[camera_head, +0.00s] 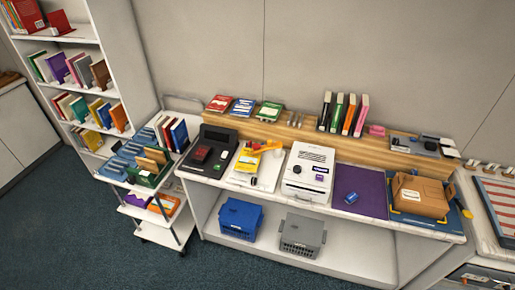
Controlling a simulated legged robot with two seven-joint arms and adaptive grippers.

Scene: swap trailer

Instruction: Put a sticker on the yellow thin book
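A small yellow item (247,161), perhaps a thin book, lies on a white board on the counter. An orange object (266,148) lies against it. Yellow spines (95,107) also show among the books on the left bookshelf; I cannot tell which book is the thin one. No sticker can be made out for certain at this size. Neither of my grippers is in view.
The counter (345,208) holds a black device (212,150), a white machine (309,172), a purple mat (360,190) and a cardboard box (420,195). Blue (241,217) and grey (302,235) crates sit below. A book cart (155,215) stands left; carpet in front is clear.

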